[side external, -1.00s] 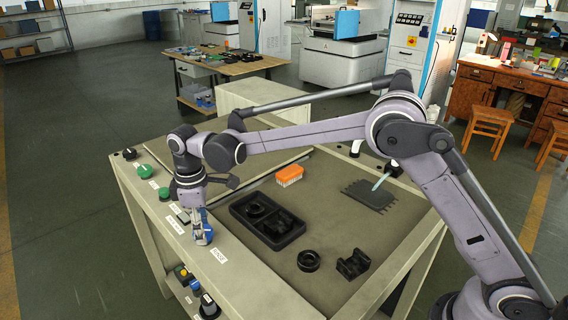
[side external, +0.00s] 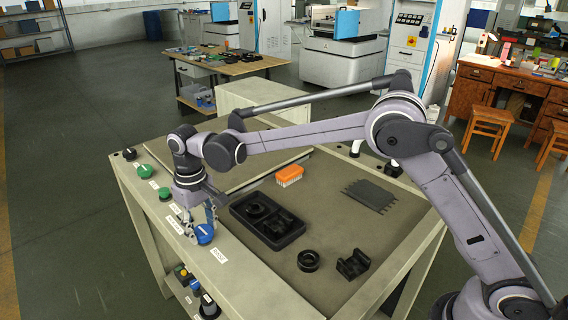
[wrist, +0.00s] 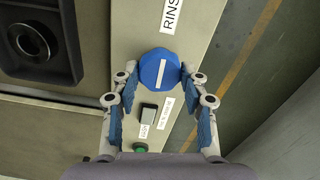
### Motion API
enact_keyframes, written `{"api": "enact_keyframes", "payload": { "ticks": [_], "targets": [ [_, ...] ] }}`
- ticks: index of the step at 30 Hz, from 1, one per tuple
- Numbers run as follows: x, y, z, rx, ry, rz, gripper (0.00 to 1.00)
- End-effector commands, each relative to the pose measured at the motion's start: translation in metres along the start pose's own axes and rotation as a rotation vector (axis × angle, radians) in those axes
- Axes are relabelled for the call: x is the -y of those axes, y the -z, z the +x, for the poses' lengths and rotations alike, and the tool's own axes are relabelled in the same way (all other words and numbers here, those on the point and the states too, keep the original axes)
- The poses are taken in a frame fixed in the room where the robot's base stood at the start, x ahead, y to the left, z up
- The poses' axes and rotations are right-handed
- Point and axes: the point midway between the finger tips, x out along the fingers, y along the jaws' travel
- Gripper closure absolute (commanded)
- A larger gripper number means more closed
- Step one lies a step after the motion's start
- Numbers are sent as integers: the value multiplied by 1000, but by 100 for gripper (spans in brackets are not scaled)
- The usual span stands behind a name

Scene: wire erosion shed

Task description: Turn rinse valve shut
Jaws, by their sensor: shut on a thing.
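The rinse valve is a blue round knob (side external: 204,235) on the pale front ledge of the bench, beside a white label (side external: 219,255). In the wrist view, the blue knob (wrist: 159,69) has a white bar pointing up the picture, in line with the label, whose visible letters read "RINS" (wrist: 171,14). My gripper (wrist: 158,70) is shut on the knob, one fingertip at each side. In the side view, my gripper (side external: 198,226) comes down on the knob from above. A dark comb-edged plate (side external: 370,195) lies on the bench with no stream over it.
A black tray (side external: 268,222) with dark parts, a black ring (side external: 308,260), a notched block (side external: 353,265) and an orange-white block (side external: 289,176) stand on the bench top.

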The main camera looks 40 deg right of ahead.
Motion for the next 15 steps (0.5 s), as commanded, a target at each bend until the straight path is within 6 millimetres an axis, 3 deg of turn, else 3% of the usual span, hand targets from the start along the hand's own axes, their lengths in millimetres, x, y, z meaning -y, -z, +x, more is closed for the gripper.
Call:
{"api": "enact_keyframes", "payload": {
  "ticks": [15],
  "targets": [
    [0, 0, 1, 1, 0, 48, 87]
  ]
}}
